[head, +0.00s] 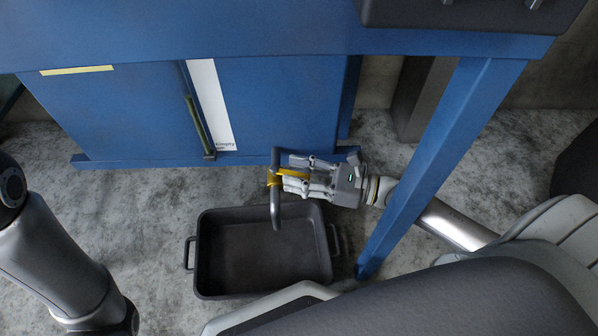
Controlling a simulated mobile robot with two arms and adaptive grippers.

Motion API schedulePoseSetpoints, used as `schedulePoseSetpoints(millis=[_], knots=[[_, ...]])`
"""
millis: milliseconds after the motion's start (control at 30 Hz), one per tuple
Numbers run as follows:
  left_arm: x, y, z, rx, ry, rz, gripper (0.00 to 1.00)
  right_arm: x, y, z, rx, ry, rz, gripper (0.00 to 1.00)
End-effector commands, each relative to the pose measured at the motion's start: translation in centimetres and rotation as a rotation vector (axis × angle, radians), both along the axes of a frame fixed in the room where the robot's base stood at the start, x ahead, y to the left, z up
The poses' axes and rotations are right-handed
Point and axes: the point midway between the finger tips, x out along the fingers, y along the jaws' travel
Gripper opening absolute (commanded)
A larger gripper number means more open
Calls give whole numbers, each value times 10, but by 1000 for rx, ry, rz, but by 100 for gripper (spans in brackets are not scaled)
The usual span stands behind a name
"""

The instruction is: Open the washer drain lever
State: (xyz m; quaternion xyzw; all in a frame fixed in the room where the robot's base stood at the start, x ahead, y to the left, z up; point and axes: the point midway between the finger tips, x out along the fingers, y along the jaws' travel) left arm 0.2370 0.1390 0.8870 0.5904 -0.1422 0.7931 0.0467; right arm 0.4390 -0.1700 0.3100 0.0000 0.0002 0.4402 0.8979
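The drain lever (295,173) is yellow and sits on a grey, bent drain pipe (276,210) at the front of the blue washer (280,100). The lever points right, across the upright run of the pipe. My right gripper (290,173) comes in from the right, with one finger above the lever and one below it. I cannot tell whether the fingers press on the lever. They partly hide it. My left arm shows at the left edge, but its gripper is out of view.
A dark, empty drain pan (262,255) with side handles lies on the concrete floor below the pipe end. A blue washer leg (430,170) stands in front of my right forearm. The floor left of the pan is clear.

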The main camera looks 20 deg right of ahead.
Motion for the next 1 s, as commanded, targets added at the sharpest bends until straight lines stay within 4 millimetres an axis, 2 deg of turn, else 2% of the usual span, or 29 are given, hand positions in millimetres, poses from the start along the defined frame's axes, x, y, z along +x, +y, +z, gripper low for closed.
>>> schedulePoseSetpoints(millis=[133,267,700,1000], knots=[[-1,0,0,0,-3,1,0,-3,-4,0,0,1,-1,36],[-1,0,0,0,-2,1,0,-12,-16,-1,0,4,-2,36],[-1,0,0,0,-2,0,0,-63,-81,-1,-1,3,-2,36],[-1,0,0,0,-1,0,0,-74,-95,0,0,0,0,36]])
